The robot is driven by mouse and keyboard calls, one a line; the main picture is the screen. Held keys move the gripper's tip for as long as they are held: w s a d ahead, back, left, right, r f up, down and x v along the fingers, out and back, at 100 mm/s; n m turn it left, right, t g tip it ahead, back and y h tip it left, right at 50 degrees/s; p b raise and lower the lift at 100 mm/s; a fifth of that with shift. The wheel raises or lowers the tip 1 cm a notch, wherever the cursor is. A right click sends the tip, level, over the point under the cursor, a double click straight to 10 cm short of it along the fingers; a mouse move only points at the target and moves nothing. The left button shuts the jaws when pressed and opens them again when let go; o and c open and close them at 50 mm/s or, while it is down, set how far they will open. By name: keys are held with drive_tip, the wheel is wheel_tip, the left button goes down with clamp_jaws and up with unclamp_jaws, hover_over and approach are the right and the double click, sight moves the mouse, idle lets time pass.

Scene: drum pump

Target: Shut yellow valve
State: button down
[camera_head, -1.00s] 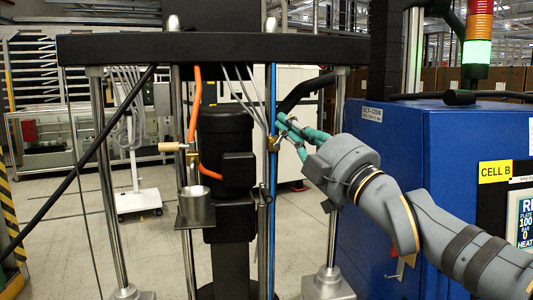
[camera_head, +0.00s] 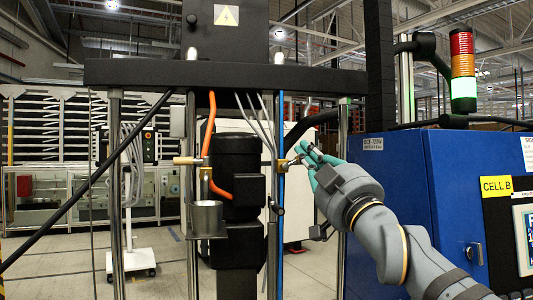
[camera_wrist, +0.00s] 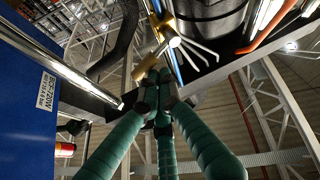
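A brass-yellow valve (camera_head: 284,163) sits on the blue vertical pipe (camera_head: 280,215) right of the black pump cylinder. In the wrist view the yellow valve (camera_wrist: 168,30) is just beyond my fingertips, with a short yellow part reaching down beside them. My gripper (camera_head: 304,156) has teal fingers and is just right of the valve, its tips close to it. In the wrist view the fingertips of my gripper (camera_wrist: 158,85) come close together below the valve. Whether they touch or grasp it cannot be told.
A second brass fitting (camera_head: 188,160) with an orange hose (camera_head: 209,125) is on the left, above a metal cup (camera_head: 206,217). A black crossbeam (camera_head: 225,76) spans above. A blue cabinet (camera_head: 390,190) stands close on the right.

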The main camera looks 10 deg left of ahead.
drive_tip(key=shift+w+d+f+b, duration=0.2)
drive_tip(key=shift+d+f+b, duration=0.15)
drive_tip(key=shift+f+b, duration=0.35)
idle(1.6)
idle(0.8)
wheel_tip(320, 180, up, 5)
drive_tip(key=s+p, duration=0.1)
drive_tip(key=p, duration=0.3)
drive_tip(key=a+f+b+v, duration=0.1)
drive_tip(key=b+v, duration=0.5)
drive_tip(key=v, duration=0.4)
drive_tip(key=shift+s+b, duration=0.25)
drive_tip(key=shift+b, duration=0.15)
drive_tip(key=shift+a, duration=0.1)
